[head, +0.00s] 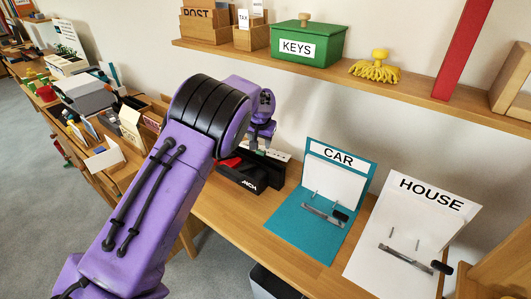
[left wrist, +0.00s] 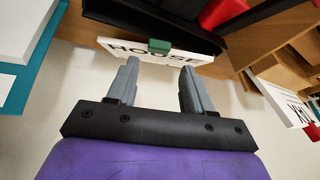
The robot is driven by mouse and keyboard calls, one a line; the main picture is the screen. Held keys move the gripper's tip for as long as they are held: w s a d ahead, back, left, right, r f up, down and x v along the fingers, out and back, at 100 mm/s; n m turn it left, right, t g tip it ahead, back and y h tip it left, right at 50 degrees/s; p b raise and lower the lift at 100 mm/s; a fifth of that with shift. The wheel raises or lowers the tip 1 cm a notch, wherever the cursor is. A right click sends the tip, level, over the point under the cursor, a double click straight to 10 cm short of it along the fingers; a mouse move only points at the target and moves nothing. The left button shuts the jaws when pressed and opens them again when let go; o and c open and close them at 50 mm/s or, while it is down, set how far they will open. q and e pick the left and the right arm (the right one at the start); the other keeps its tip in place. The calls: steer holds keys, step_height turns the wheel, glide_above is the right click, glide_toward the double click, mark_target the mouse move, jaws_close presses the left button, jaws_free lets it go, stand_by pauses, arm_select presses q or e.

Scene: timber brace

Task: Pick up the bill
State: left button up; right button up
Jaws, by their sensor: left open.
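A white paper lettered HOUSE, apparently the bill (left wrist: 118,47), shows in the left wrist view with a green tab (left wrist: 158,46) at its edge. In the head view, a white edge of it (head: 279,155) shows above a black box (head: 244,180), partly hidden by my gripper. My left gripper (left wrist: 158,68) is open and empty. The green tab lies between the lines of its two fingers, just beyond the tips. In the head view my left gripper (head: 262,138) hangs over the box. I cannot tell if it touches the paper. My right gripper is not in view.
A teal CAR folder (head: 290,230) and a white HOUSE folder (head: 375,265) stand open to the right on the wooden desk (head: 225,213). A shelf above holds a green KEYS box (head: 309,47) and a yellow brush-like thing (head: 375,70). Clutter lies left.

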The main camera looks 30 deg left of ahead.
mark_target(260, 151)
arm_select(q)
steer(key=p+x, duration=0.1)
steer(key=x, duration=0.5)
steer(key=shift+f+p, duration=0.1)
steer(key=shift+p, duration=0.25)
steer(key=shift+w+a+f, duration=0.1)
steer(key=shift+w+f, duration=0.1)
steer(key=shift+f, duration=0.15)
steer(key=shift+s+r, duration=0.1)
jaws_close()
